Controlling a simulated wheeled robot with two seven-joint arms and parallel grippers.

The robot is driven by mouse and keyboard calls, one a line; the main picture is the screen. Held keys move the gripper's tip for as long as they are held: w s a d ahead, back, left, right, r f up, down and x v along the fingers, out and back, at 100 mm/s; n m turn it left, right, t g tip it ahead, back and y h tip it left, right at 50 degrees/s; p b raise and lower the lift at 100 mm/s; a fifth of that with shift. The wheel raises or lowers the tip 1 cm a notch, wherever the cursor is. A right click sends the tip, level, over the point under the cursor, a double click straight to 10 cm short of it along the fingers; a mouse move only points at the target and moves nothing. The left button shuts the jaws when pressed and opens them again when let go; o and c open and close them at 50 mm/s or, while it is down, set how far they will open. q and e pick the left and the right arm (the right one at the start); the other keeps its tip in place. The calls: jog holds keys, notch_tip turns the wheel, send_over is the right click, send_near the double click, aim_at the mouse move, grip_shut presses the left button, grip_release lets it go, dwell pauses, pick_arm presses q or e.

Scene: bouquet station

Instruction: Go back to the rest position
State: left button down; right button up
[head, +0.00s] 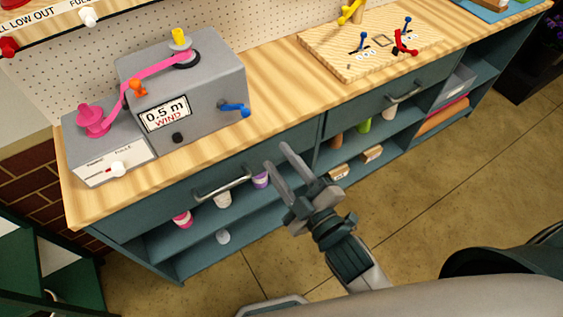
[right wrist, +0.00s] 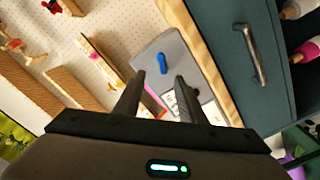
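My right gripper (head: 279,170) is in front of the teal workbench, near the drawer handle in the head view. Its two fingers are apart with nothing between them. The right wrist view also shows the open fingers (right wrist: 157,92), pointing toward the grey winding machine. The grey winding machine (head: 215,75) stands on the wooden bench top (head: 275,95). It has a blue crank (head: 235,109), a "0.5 m WIND" label and a pink ribbon (head: 155,73) running to a pink spool (head: 93,120). My left gripper is not in view.
The bench has drawers with metal handles (head: 222,188) and open shelves with spools below. A wooden board (head: 370,47) with small blue and red levers lies toward the back right. A teal shelf unit (head: 40,265) stands at the lower left. The tiled floor (head: 440,190) is clear to the right.

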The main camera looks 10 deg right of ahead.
jog(key=shift+f, duration=0.1)
dwell(0.4)
notch_tip(320, 180, down, 23)
jog(key=d+m+g+h, duration=0.2)
jog(key=g, duration=0.2)
jog(key=s+d+f+m+g+h, duration=0.1)
jog(key=s+d+f+g, duration=0.15)
jog(key=f, duration=0.75)
jog(key=s+d+f+m+g, duration=0.15)
jog(key=s+f, duration=0.25)
jog(key=f, duration=0.6)
jog(key=s+d+f+m+g+h, duration=0.1)
jog(key=s+d+f+m+g, duration=0.1)
jog(key=s+f, duration=0.5)
jog(key=s+d+f+m+g, duration=0.2)
jog(key=s+d+f, duration=0.3)
jog(key=s, duration=0.8)
jog(key=s+d+f+m+g+h+b, duration=0.1)
jog(key=s+d+f+m+g, duration=0.1)
jog(key=s+f, duration=0.9)
jog(key=shift+d+g+h, duration=0.3)
jog(key=shift+d+g, duration=0.35)
jog(key=shift+g, duration=0.45)
jog(key=shift+s, duration=0.1)
